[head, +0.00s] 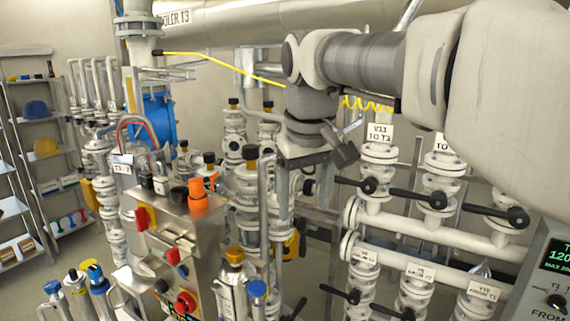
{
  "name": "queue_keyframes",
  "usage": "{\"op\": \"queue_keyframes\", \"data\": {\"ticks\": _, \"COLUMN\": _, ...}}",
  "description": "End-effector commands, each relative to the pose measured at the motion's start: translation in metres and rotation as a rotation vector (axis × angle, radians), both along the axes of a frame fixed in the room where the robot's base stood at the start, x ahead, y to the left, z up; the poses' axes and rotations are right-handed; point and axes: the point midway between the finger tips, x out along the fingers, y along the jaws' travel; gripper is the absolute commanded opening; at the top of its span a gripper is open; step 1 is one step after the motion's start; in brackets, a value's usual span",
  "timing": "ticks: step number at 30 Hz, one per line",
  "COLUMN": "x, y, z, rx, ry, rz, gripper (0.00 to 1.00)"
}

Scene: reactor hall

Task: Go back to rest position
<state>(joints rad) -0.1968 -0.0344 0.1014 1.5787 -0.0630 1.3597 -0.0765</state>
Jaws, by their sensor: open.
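My arm reaches in from the upper right of the head view and bends down at the wrist. My gripper (318,164) hangs at the end of it, dark and pointing down, in front of the pipework. It is open and I see nothing held in it.
White valve pipes (450,232) with black lever handles stand at right, labelled "V11 TO T3" (379,132). A panel (553,262) is at lower right. Capped bottles (235,275) stand in front. A large pipe (240,22) runs overhead.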

Motion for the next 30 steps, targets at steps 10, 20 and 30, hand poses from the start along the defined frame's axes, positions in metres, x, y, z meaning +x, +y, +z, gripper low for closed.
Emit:
{"op": "queue_keyframes", "data": {"ticks": 10, "x": -0.094, "y": -0.071, "z": -0.069, "rx": 0.058, "ry": -0.129, "rz": -0.19, "gripper": 0.76}}
{"op": "queue_keyframes", "data": {"ticks": 20, "x": -0.162, "y": -0.105, "z": -0.147, "rx": 0.119, "ry": -0.226, "rz": -0.334, "gripper": 0.76}}
{"op": "queue_keyframes", "data": {"ticks": 30, "x": -0.173, "y": -0.109, "z": -0.163, "rx": 0.131, "ry": -0.242, "rz": -0.36, "gripper": 0.76}}
